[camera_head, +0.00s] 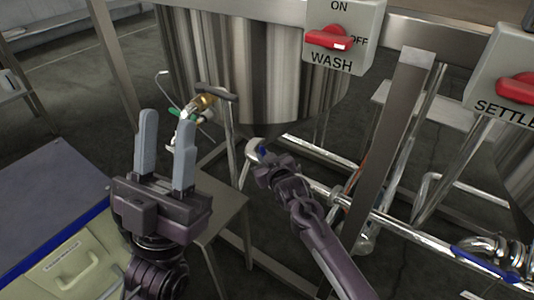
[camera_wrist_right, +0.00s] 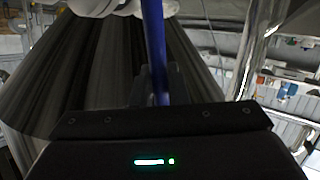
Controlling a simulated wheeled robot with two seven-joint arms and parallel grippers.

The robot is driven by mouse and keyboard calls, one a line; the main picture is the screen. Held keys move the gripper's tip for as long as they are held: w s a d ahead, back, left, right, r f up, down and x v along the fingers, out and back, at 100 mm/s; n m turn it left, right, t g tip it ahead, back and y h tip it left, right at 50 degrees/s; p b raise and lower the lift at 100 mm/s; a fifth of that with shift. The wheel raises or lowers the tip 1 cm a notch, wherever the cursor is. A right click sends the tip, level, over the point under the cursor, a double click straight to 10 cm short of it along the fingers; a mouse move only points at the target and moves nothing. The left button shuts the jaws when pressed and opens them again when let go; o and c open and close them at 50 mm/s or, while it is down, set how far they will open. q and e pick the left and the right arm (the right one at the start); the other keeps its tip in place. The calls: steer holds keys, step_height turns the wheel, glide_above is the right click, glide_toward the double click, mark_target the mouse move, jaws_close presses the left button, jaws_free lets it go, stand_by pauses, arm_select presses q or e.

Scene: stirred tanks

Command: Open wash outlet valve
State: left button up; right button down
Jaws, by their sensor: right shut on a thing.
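The steel wash tank (camera_head: 265,75) hangs in its frame at the upper middle of the head view, above the outlet pipe. My right gripper (camera_head: 264,156) is below the tank's cone, at the outlet. It is shut on the blue valve handle (camera_wrist_right: 153,45), which runs up between its fingers in the wrist view. In the head view only a small bit of blue shows at the fingertips; the valve body is mostly hidden. My left gripper (camera_head: 165,150) is open and empty, fingers up, left of the tank.
The WASH switch box (camera_head: 345,58) with a red knob is at the top, and the SETTLE box (camera_head: 503,95) is at the right. A steel post (camera_head: 395,140) and pipes stand right of my right arm. A blue-topped cabinet (camera_head: 45,195) is at the lower left.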

steer(key=shift+w+a+p, duration=0.15)
steer(key=shift+a+p, duration=0.05)
steer(key=shift+p, duration=0.3)
arm_select(q)
steer(key=w+d+f+n+g+y+p, duration=0.1)
steer(key=w+d+f+g+y, duration=0.1)
steer(key=w+f+g, duration=0.35)
steer(key=w+d+f+g+y, duration=0.2)
steer(key=f+g+y, duration=0.1)
steer(key=f, duration=0.6)
steer(key=s+f+g+y+p, duration=0.1)
steer(key=f+g, duration=0.3)
steer(key=f, duration=0.5)
steer(key=s+f+g+y+p, duration=0.1)
steer(key=s+f+g+y, duration=0.1)
steer(key=f+g, duration=0.3)
steer(key=shift+s+a+f, duration=0.15)
steer(key=shift+s+f, duration=0.7)
steer(key=shift+f, duration=1.05)
arm_select(e)
steer(key=shift+w+a+f+n+g+h, duration=0.35)
steer(key=shift+a+g+h, duration=0.1)
steer(key=shift+g, duration=0.15)
steer(key=shift+w+a+f+n+g+h, duration=0.35)
steer(key=shift+a+g, duration=0.1)
steer(key=shift+g, duration=0.15)
steer(key=c, duration=1.5)
jaws_free()
